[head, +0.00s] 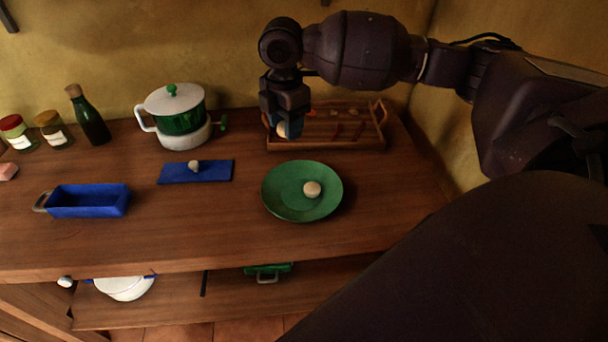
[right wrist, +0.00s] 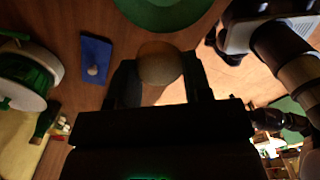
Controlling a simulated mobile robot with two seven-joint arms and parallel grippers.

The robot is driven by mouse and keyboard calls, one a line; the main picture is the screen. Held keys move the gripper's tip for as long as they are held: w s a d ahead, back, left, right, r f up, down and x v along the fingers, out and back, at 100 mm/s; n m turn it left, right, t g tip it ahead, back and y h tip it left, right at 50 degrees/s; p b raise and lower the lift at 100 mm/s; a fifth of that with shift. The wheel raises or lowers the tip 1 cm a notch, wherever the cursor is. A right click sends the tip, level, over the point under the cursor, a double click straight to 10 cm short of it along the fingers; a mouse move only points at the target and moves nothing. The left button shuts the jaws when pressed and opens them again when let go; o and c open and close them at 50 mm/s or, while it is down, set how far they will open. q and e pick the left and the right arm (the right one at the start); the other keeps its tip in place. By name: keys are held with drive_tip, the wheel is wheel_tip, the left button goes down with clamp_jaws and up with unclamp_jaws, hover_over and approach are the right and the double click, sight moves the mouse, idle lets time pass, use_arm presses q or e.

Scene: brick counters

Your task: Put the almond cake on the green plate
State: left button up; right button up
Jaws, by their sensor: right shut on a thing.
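The green plate (head: 280,207) lies on the wooden counter, and a small round pale cake-like piece (head: 312,188) rests on it. Part of the plate also shows at the top of the right wrist view (right wrist: 165,12). My right gripper (head: 284,130) points down behind the plate, in front of the wooden tray. It is shut on a round tan piece (right wrist: 158,65), which looks like the almond cake and sits between the fingers in the right wrist view. In the head view this piece (head: 281,129) is partly hidden by the fingers. My left gripper is not in view.
A wooden tray (head: 330,146) with small items stands behind the plate. A blue board (head: 215,174) with a small pale piece lies left of the plate, a blue baking dish (head: 90,201) further left. A white-green pot (head: 178,118) and bottle (head: 90,116) stand at the back.

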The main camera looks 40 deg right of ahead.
sight(290, 196)
drive_tip(key=shift+s+d+f, duration=0.1)
drive_tip(key=shift+f, duration=0.35)
wheel_tip(290, 196, down, 19)
drive_tip(key=shift+f+b, duration=0.1)
drive_tip(key=shift+b, duration=1.05)
drive_tip(key=o, duration=0.6)
drive_tip(key=shift+f, duration=0.1)
wheel_tip(290, 196, up, 12)
drive_tip(key=shift+r+p, duration=0.2)
drive_tip(key=shift+p, duration=0.5)
